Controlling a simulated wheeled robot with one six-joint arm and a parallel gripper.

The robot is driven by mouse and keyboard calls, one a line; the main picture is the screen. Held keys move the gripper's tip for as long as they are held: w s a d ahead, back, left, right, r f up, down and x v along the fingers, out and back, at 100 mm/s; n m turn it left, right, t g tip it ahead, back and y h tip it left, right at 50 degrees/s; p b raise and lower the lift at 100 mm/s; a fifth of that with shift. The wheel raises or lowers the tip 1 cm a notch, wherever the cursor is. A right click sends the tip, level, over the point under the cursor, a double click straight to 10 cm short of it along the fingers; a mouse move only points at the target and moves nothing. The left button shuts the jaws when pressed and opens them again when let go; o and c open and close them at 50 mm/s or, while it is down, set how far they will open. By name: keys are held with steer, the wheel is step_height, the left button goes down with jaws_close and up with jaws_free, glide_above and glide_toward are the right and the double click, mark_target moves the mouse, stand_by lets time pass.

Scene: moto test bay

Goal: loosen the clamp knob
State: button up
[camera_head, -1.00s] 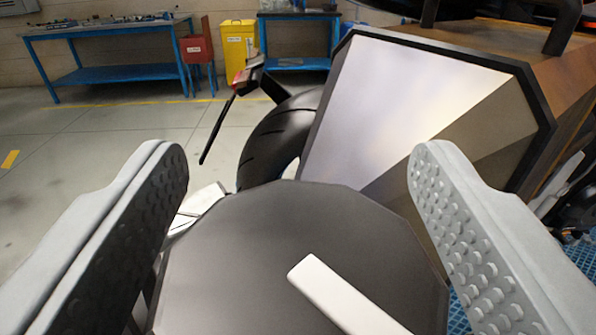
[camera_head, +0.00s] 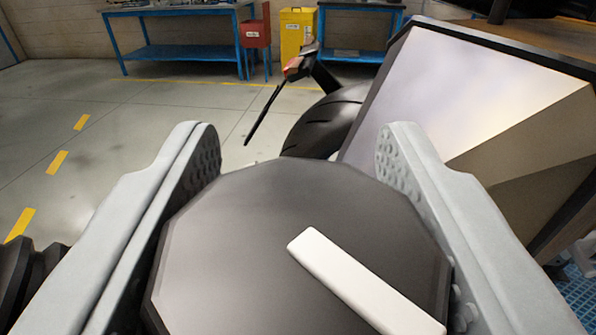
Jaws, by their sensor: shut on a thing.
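The clamp knob (camera_head: 240,245) is a large dark grey, many-sided disc at the bottom middle, close to the camera. A white bar-shaped mark (camera_head: 362,283) lies on its face, slanting from upper left to lower right. My gripper (camera_head: 288,165) has its two light grey fingers on either side of the knob, with studded inner pads. The fingers are shut on the knob, at its left and right edges. The knob's underside and what it is fixed to are hidden.
A motorcycle's silver side case (camera_head: 470,95) stands close on the right, with a black rear tyre (camera_head: 325,122) and tail part (camera_head: 300,65) beyond the knob. Blue workbenches (camera_head: 185,55), a red box (camera_head: 255,33) and a yellow cabinet (camera_head: 297,33) stand at the back. Open floor lies left.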

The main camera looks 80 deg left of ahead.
steer(key=shift+s+n+g, duration=0.15)
steer(key=shift+n+g, duration=0.9)
steer(key=shift+g, duration=0.6)
steer(key=shift+s+n+g, duration=0.15)
steer(key=shift+n+g, duration=0.9)
steer(key=shift+g, duration=0.6)
steer(key=o, duration=1)
steer(key=d, duration=0.5)
steer(key=w+d, duration=0.1)
steer(key=d, duration=0.5)
steer(key=w+d, duration=0.1)
steer(key=d, duration=0.5)
steer(key=shift+w+d, duration=0.15)
